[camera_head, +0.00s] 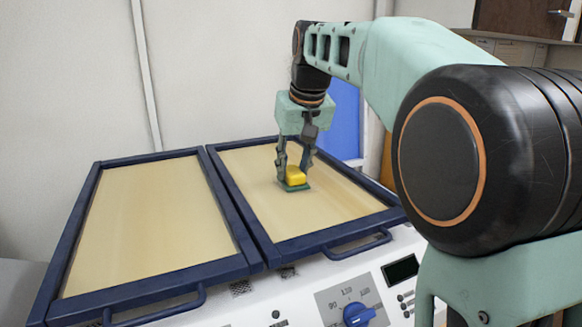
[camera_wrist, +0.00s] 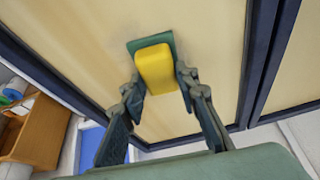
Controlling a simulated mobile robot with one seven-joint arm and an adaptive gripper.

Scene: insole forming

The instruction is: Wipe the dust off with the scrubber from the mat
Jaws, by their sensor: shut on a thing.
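A scrubber (camera_head: 296,177) with a yellow body and a green pad underneath is on the right-hand tan mat (camera_head: 338,203). My gripper (camera_head: 294,165) is shut on the scrubber's yellow body from above, with a finger on each side. The wrist view shows the same scrubber (camera_wrist: 156,68) between the fingertips, its green pad edge showing past the yellow body. The pad looks to be at the mat surface, but I cannot tell how firmly it touches. A faint greyish patch (camera_wrist: 103,48) shows on the mat left of the scrubber in the wrist view.
A second tan panel (camera_head: 150,220) in a dark blue frame lies to the left. Blue handles (camera_head: 358,245) stick out at the front, above a control panel with a blue knob (camera_head: 358,313). A wooden shelf (camera_wrist: 38,130) shows in the wrist view.

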